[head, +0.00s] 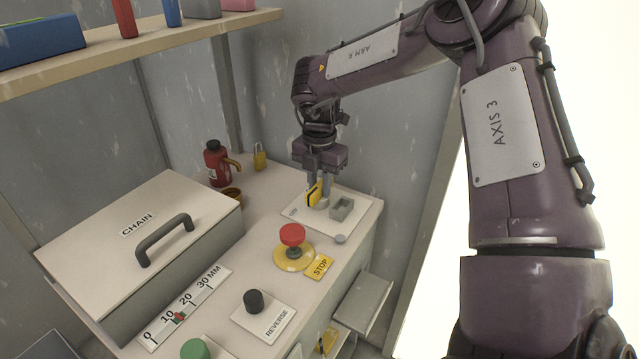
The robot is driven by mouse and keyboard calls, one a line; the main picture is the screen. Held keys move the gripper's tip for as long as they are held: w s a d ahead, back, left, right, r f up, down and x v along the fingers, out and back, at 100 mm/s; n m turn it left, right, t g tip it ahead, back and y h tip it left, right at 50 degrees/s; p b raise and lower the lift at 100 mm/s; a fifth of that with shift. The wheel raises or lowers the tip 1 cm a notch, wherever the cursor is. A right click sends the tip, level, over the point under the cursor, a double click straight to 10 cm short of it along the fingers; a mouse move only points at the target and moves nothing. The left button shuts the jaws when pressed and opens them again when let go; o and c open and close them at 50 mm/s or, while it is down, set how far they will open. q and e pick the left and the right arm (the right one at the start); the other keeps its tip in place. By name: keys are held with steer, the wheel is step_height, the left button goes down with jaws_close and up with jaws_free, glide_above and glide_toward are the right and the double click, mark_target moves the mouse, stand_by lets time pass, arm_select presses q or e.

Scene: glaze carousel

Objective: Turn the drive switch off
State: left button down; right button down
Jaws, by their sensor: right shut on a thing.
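A pale plate (358,222) lies at the far right corner of the bench top, with a small grey block (341,208) and a low round button on it. My right gripper (319,190) points down over the left part of this plate, with its fingers close together. It is shut on a small yellow and dark piece (313,195), which looks like the drive switch's handle. The fingers hide part of the piece, and I cannot read a label or the switch position. My left gripper is not in view.
A red stop button (292,236) stands on a yellow base nearer me. A black reverse knob (254,301), a green button (195,349) and the chain cover (130,214) lie left. A red flask (217,163) and yellow padlock (260,157) stand behind. A shelf (150,46) hangs above.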

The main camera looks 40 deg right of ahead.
steer(key=c, duration=1.2)
jaws_free()
steer(key=shift+c, duration=0.2)
steer(key=shift+r, duration=0.15)
